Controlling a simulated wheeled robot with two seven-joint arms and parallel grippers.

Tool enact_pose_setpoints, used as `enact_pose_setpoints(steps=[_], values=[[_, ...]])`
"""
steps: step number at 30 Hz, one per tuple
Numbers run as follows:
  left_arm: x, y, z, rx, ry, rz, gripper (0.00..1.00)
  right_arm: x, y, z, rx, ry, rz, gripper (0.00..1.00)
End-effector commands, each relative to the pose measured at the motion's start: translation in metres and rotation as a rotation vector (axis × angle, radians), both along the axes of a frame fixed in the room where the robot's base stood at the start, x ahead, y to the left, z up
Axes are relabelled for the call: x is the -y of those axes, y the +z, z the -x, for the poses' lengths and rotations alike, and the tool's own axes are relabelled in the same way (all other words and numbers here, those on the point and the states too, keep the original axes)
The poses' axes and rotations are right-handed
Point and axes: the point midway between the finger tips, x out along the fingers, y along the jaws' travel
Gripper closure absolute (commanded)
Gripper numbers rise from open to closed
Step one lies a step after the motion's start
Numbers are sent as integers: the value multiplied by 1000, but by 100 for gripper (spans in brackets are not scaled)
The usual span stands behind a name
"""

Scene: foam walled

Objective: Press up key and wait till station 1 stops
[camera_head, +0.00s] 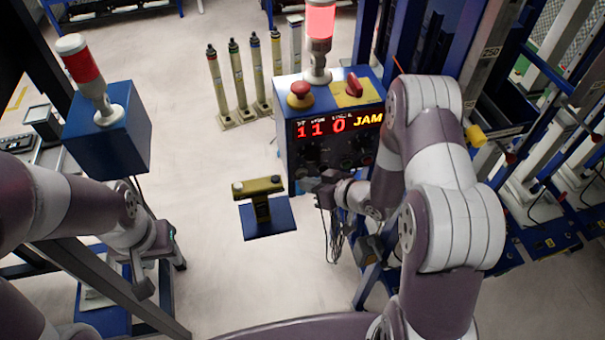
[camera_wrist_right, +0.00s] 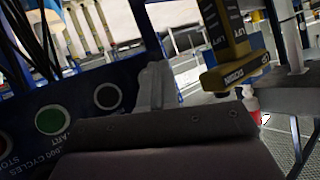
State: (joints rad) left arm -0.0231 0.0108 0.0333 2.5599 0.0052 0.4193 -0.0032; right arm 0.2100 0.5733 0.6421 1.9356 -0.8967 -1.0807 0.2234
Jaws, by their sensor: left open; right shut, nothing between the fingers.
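The control box (camera_head: 330,150) shows red digits 1 1 0 and a yellow word JAM (camera_head: 368,120). A red mushroom button (camera_head: 299,95) and a red rotary switch (camera_head: 353,85) are on its top. In the right wrist view, its panel has a green round button (camera_wrist_right: 54,119) and a pale-ringed round button (camera_wrist_right: 107,96). A yellow pedestal (camera_head: 258,187) stands left of the box; one end reads DOWN in the wrist view. My right gripper (camera_head: 312,184) is shut and empty in front of the panel; contact cannot be told. My left gripper (camera_head: 160,274) is open, low at left.
A blue box (camera_head: 107,140) with a red lamp (camera_head: 80,64) stands at left. Blue racks (camera_head: 550,190) fill the right.

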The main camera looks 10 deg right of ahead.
Motion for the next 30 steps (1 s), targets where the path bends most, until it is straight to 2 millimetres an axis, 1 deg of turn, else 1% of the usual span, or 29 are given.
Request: enact_pose_setpoints(steps=[9,30], values=[[0,0,0,0,0,0,57,0,0,-1,0,0,0,100],[0,0,0,0,0,0,57,0,0,-9,-1,0,1,100]])
